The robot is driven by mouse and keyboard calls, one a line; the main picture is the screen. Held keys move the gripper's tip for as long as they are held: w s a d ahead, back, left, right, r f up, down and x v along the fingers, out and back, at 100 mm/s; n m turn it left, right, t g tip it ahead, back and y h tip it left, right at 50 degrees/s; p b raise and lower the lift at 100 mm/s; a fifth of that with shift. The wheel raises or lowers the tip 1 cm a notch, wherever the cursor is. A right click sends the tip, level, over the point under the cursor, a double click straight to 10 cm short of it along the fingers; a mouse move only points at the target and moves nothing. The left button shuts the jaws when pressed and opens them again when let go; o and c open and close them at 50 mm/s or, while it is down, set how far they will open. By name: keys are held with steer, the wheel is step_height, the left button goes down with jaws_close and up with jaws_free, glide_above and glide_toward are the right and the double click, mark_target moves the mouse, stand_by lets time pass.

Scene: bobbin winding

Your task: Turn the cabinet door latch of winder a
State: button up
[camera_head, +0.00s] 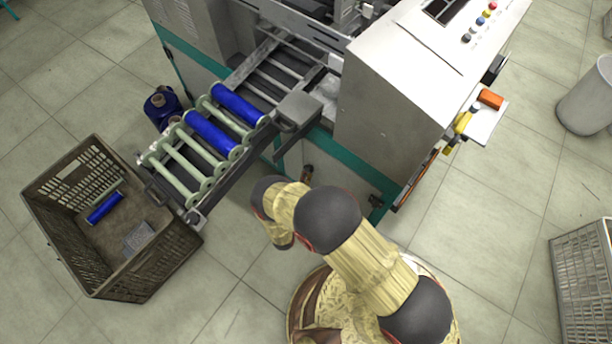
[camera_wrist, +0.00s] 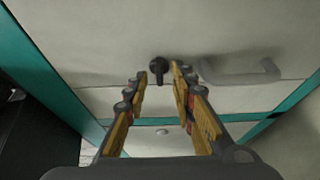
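The black latch (camera_wrist: 158,66) shows on the pale cabinet door (camera_wrist: 95,50) in the wrist view, its short lever pointing down. My gripper (camera_wrist: 160,77) is open, with one finger on each side of the latch in the picture. The latch shows in the gap between the fingertips; I cannot tell whether either finger touches it. Nothing is held. In the head view the winder (camera_head: 400,90) is a grey machine with teal edges. My arm reaches toward its lower front, and the latch and most of my gripper are hidden there.
A grey bar handle (camera_wrist: 240,76) sits right of the latch. In the head view, a roller rack (camera_head: 185,170) with blue rolls juts out left, above a brown crate (camera_head: 75,265). A small shelf (camera_head: 485,122) sticks out right. Open floor lies right of the winder.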

steer(key=shift+w+d, duration=0.15)
steer(key=shift+w, duration=0.25)
jaws_close()
stand_by(0.4)
